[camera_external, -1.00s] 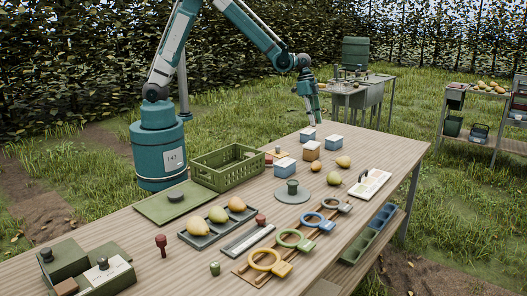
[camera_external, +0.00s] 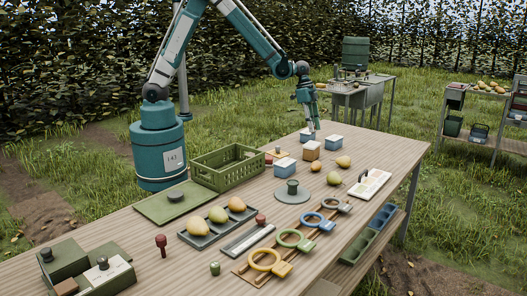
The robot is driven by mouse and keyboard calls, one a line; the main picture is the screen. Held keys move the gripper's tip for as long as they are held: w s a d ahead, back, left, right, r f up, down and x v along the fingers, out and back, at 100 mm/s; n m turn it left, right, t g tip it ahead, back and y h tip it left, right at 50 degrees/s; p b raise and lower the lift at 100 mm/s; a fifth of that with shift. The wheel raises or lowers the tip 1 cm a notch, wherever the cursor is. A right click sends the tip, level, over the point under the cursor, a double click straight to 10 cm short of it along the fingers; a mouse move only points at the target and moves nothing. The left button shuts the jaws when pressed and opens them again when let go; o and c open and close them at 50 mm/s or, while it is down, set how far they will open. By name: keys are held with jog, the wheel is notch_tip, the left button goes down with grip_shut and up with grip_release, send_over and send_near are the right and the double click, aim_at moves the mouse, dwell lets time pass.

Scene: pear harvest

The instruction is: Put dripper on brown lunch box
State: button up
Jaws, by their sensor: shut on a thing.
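The brown lunch box (camera_external: 312,151), with a pale lid, stands among the blue boxes on the far half of the table. My gripper (camera_external: 311,126) points down above the far end of the table. It is right by the pale top of the farthest blue box (camera_external: 306,137), behind the brown one. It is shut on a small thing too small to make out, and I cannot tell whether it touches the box. I cannot pick out the dripper with certainty.
Two more blue boxes (camera_external: 334,143) (camera_external: 285,166) flank the brown one. A green crate (camera_external: 225,176), loose pears (camera_external: 343,161), a grey disc with a green knob (camera_external: 292,197) and coloured rings (camera_external: 295,240) stand nearer. The table's far right corner is clear.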

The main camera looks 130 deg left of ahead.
aim_at(312, 144)
jog(key=shift+f, duration=1.05)
jog(key=shift+f, duration=1.9)
jog(key=shift+f+b, duration=0.15)
jog(key=shift+b, duration=0.15)
jog(key=o, duration=0.7)
jog(key=shift+p+v, duration=0.5)
jog(key=shift+v, duration=5.65)
jog(key=shift+w, duration=0.1)
